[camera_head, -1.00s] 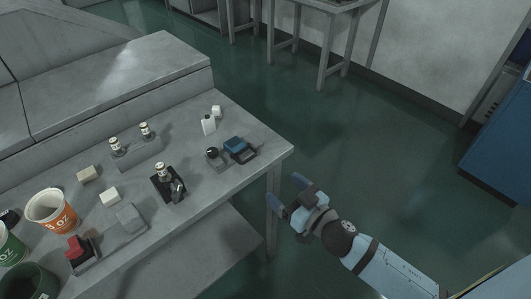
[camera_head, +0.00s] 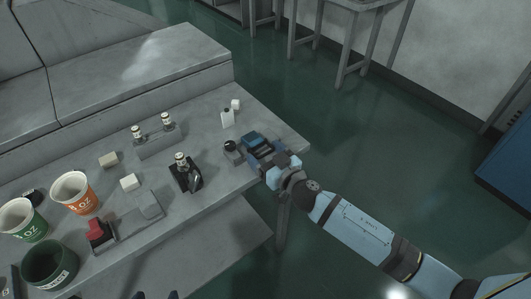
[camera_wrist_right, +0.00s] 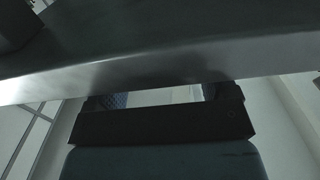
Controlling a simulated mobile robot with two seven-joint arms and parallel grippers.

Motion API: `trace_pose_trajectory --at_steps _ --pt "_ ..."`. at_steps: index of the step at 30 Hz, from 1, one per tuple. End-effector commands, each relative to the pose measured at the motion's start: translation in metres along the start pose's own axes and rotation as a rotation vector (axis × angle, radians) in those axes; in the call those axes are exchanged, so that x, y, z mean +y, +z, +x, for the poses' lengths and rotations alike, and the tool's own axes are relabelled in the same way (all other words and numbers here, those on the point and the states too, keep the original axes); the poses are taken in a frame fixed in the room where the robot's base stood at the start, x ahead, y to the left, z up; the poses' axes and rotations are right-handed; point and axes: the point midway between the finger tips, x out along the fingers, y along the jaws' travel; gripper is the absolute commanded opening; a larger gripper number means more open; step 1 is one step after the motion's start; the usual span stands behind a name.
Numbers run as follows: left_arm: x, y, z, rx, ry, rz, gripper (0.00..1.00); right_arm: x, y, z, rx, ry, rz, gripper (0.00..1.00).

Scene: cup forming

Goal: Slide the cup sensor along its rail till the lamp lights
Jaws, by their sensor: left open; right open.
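I cannot tell for sure which part is the cup sensor. A red block (camera_head: 96,230) sits at the left end of a grey rail-like base (camera_head: 126,226) at the table's front. A dark dome on a small block (camera_head: 232,148), possibly the lamp, shows no light. Only the tips of my left gripper (camera_head: 156,296) show, open, at the bottom edge.
An orange cup (camera_head: 76,193), a green-and-white cup (camera_head: 22,221) and a dark green cup (camera_head: 50,265) stand at the left. A vial on a black stand (camera_head: 184,175) is mid-table; a grey block (camera_head: 160,145) carries two more. The table (camera_head: 205,190) has bare patches between.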

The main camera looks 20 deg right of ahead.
Motion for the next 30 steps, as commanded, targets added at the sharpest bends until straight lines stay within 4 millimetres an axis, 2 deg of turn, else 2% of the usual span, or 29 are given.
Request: trace_pose_trajectory --at_steps 7,8,14,15,30 --pt "0.002 -0.0007 0.0008 0.002 0.0 -0.008 0.79 -0.0001 0.0002 0.0008 0.0 0.0 0.0 0.79" --pt "0.002 -0.0007 0.0008 0.002 0.0 -0.008 0.79 -0.0001 0.0002 0.0008 0.0 0.0 0.0 0.74" --pt "0.001 -0.0002 0.0005 0.001 0.0 -0.003 0.79 -0.0002 0.0002 0.0007 0.0 0.0 0.0 0.29" --pt "0.0006 -0.0001 0.0004 0.0 0.001 -0.002 0.79 -0.0002 0.0002 0.0006 0.0 0.0 0.0 0.25" --pt "-0.0018 0.0004 -0.0006 -0.001 0.001 0.009 0.79 -0.0049 -0.0003 0.0007 0.001 -0.001 0.0 0.25"
